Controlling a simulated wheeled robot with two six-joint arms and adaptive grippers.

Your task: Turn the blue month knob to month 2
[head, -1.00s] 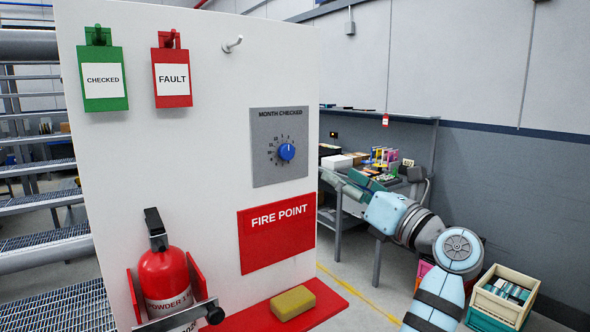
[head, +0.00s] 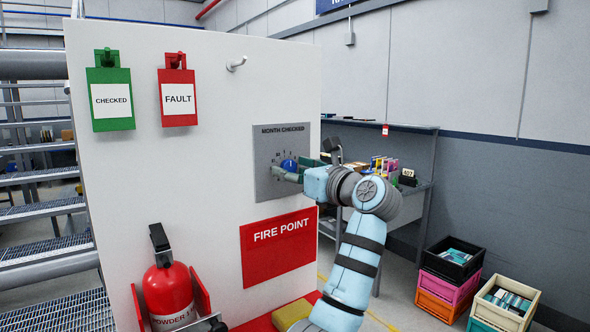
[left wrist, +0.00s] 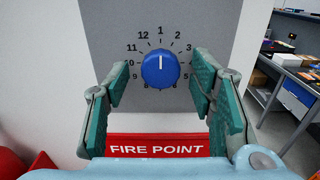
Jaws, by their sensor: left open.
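The blue month knob (head: 288,163) is on the grey MONTH CHECKED panel (head: 264,148) of the white board, partly covered by my gripper in the head view. In the left wrist view the knob (left wrist: 160,70) is plain, ringed by month numbers, and its white line points straight up at 1. The 2 is just right of the 1. My left gripper (left wrist: 160,82) is open, with one green-padded finger on each side of the knob and gaps between. In the head view the left gripper (head: 292,170) is at the panel. My right gripper is not in view.
A red FIRE POINT sign (head: 278,250) is below the panel. CHECKED (head: 112,100) and FAULT (head: 178,98) tags hang at upper left. A red extinguisher (head: 168,290) stands at lower left, a yellow sponge (head: 292,314) on the ledge. Stacked crates (head: 450,270) are at right.

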